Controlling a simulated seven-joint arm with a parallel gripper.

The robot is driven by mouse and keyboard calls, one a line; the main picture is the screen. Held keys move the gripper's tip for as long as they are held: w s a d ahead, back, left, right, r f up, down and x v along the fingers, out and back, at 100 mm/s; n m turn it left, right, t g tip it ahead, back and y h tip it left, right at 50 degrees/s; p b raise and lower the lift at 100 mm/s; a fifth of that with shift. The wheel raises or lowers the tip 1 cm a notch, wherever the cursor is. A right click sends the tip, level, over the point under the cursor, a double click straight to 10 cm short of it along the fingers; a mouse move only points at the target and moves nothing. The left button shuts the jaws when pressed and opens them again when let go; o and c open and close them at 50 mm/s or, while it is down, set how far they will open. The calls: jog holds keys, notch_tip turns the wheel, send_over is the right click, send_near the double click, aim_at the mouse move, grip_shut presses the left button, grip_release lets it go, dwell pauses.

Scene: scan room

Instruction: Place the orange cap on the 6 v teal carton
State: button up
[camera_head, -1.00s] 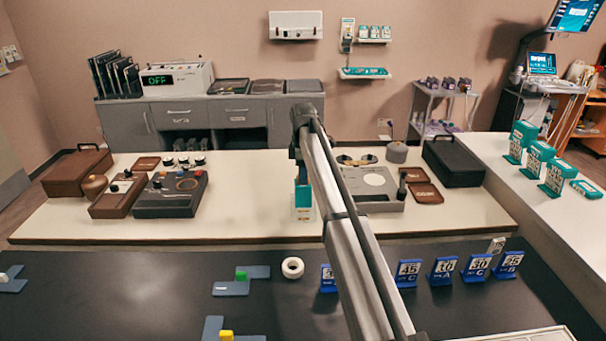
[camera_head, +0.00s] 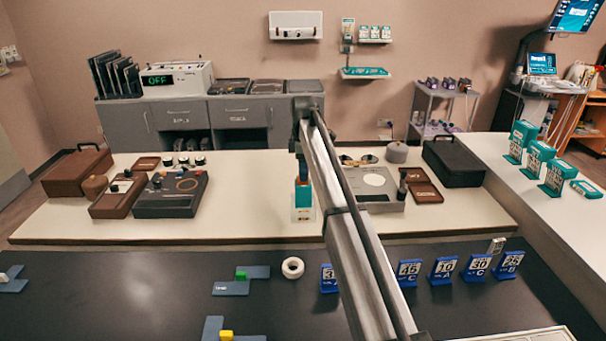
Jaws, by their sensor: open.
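A teal carton with a white lower part (camera_head: 303,202) stands upright on the pale bench, just left of my arm. Its marking is too small to read. A small orange patch, which looks like the orange cap (camera_head: 303,182), shows at the carton's top, right under my gripper. My gripper (camera_head: 301,173) points down above the carton and is open. Its fingers are tiny and partly hidden by my arm. I cannot tell whether a finger still touches the cap, or exactly how the cap sits.
Dark control boxes (camera_head: 172,193) stand left on the pale bench; a grey plate device (camera_head: 372,185) and black case (camera_head: 454,160) stand right. Several teal cartons (camera_head: 538,160) line the right counter. Blue number stands (camera_head: 443,270) and a white ring (camera_head: 292,267) are on the dark front table.

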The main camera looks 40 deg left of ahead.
notch_tip(320, 180, up, 10)
dwell(0.4)
jog(key=shift+f, duration=0.1)
